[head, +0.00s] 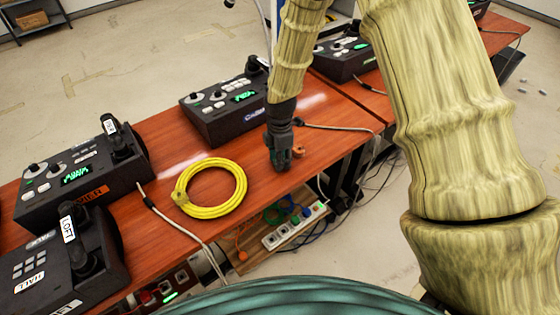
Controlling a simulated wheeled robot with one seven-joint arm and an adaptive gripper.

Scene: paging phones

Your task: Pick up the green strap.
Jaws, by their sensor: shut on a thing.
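My gripper (281,162) points down at the front edge of the reddish wooden table (325,112), right of the yellow coil. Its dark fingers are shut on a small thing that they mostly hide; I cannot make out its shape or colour. I cannot clearly pick out a green strap on the table top. Green cable (272,214) shows on the shelf below, among other cables.
A yellow coiled hose (212,188) lies left of my gripper, and a small orange ring (298,152) lies close on its right. Black paging phones (226,104) line the table, with more at the left (80,178). A grey cable (335,127) runs right. A power strip (293,226) sits below.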

